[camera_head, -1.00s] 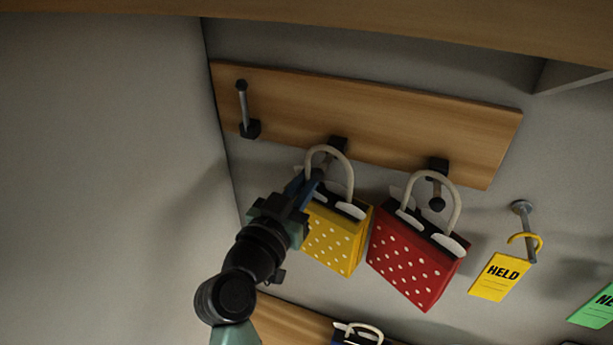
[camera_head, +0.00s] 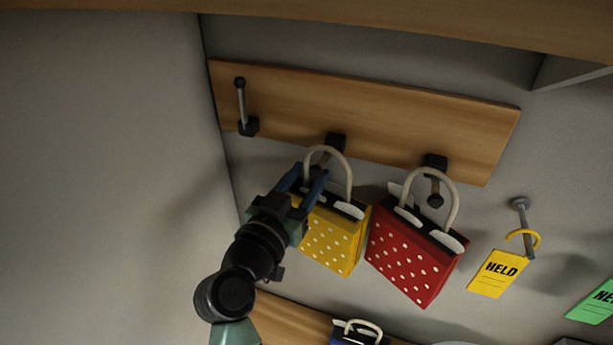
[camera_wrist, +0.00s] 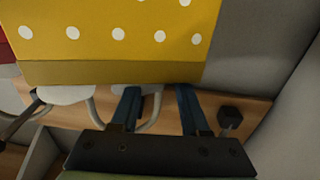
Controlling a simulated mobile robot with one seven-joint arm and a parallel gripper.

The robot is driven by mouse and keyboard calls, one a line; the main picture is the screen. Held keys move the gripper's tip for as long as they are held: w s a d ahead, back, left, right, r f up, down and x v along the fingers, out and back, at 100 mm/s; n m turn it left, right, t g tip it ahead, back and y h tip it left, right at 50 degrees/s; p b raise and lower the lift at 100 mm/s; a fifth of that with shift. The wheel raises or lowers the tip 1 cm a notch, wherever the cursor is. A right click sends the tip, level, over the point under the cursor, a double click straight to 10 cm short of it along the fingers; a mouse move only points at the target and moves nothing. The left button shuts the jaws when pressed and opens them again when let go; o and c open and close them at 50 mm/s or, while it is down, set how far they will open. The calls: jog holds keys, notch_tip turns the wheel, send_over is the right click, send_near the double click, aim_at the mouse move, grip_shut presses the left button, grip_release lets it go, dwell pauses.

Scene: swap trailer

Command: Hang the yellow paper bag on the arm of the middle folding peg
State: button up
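The yellow paper bag (camera_head: 333,238) with white dots hangs below the middle folding peg (camera_head: 335,143). Its pale handle loops up around the lowered peg arm; the exact contact is partly hidden by my gripper. In the wrist view the yellow bag (camera_wrist: 120,35) fills the top, with part of its handle (camera_wrist: 152,108) between the blue fingers. My gripper (camera_head: 305,180) is open, its two fingers apart beside the handle at the bag's top left. It also shows open in the wrist view (camera_wrist: 158,100).
A red dotted bag (camera_head: 412,252) hangs from the right peg (camera_head: 434,180), close beside the yellow bag. A wall stands left.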

jog(key=v, duration=1.3)
jog(key=shift+a, duration=0.1)
